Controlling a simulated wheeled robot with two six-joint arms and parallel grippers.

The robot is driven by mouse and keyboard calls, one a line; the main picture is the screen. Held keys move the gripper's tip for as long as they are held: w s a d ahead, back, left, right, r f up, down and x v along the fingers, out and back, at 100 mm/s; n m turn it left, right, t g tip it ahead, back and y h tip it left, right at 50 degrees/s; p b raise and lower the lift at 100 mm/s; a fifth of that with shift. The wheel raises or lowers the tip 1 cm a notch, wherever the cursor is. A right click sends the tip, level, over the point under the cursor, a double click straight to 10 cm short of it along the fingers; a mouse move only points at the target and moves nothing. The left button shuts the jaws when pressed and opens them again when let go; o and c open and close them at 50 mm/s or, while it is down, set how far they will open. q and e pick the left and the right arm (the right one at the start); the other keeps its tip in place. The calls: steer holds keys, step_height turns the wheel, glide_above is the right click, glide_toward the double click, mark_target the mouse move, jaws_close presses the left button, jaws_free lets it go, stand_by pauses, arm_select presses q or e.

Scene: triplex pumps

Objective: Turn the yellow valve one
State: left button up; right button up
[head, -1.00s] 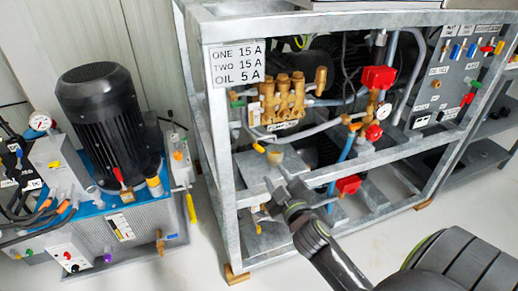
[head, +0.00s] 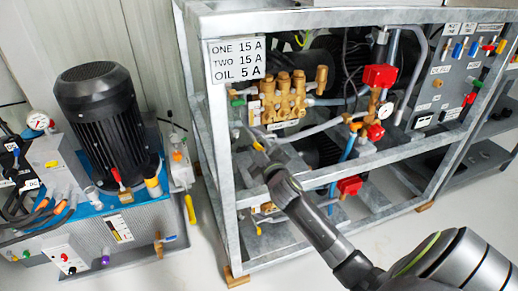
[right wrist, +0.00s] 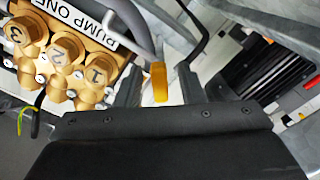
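The yellow valve handle (head: 258,147) sits on the pipe below the brass pump in the head view. In the right wrist view the yellow handle (right wrist: 159,82) hangs from a grey pipe between my two fingers. My right gripper (right wrist: 160,88) is open around it, with a visible gap on both sides. In the head view my right gripper (head: 264,151) reaches in through the front of the frame and partly covers the valve area. The brass pump (right wrist: 68,72), labelled PUMP ONE, is left of the fingers. My left gripper is not in view.
The grey metal frame (head: 218,135) encloses the pumps, with a sign at its upper left corner. A black motor unit (head: 98,120) stands left of the frame.

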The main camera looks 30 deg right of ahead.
jaws_close()
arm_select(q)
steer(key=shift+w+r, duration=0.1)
arm_select(e)
steer(key=shift+m, duration=0.6)
steer(key=shift+f+m, duration=0.1)
steer(key=shift+m, duration=0.6)
steer(key=m+b, duration=0.1)
steer(key=m, duration=0.2)
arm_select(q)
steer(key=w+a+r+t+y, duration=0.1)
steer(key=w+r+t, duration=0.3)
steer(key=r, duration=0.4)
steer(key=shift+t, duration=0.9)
arm_select(e)
steer(key=shift+m, duration=1.4)
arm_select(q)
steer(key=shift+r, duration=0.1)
